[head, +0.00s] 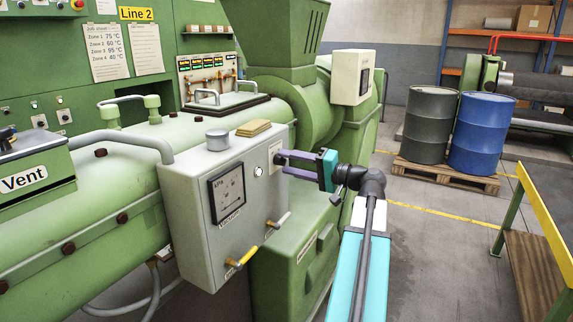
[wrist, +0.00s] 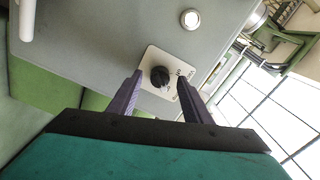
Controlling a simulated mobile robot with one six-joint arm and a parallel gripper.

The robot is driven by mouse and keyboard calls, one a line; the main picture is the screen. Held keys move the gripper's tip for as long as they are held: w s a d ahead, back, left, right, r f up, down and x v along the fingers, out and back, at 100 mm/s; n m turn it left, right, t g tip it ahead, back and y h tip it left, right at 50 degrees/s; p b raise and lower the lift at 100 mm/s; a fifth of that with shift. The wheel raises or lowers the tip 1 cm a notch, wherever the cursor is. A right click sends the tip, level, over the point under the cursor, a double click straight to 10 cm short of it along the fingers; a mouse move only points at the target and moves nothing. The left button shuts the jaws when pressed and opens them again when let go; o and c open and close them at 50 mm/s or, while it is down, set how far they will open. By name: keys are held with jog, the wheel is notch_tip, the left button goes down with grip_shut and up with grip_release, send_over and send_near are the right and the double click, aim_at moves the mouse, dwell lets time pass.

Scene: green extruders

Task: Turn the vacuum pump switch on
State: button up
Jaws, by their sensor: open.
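The grey vacuum pump box (head: 180,199) with a square kPa gauge (head: 228,193) is mounted at the front of the green extruder. In the wrist view the switch is a black rotary knob (wrist: 160,77) on a white plate (wrist: 151,58) with small markings. My gripper (head: 281,162) is open, its two purple fingers pointing at the plate. In the wrist view the fingers stand on either side of the knob, with a gap on each side.
A round white button or lamp (wrist: 190,18) is on the same face. Floor space is free to the right, before the drums (head: 474,134).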

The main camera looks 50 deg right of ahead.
jog(key=b+v, duration=0.2)
jog(key=v, duration=1)
jog(key=shift+s+f, duration=0.1)
jog(key=shift+s, duration=0.15)
dwell(0.4)
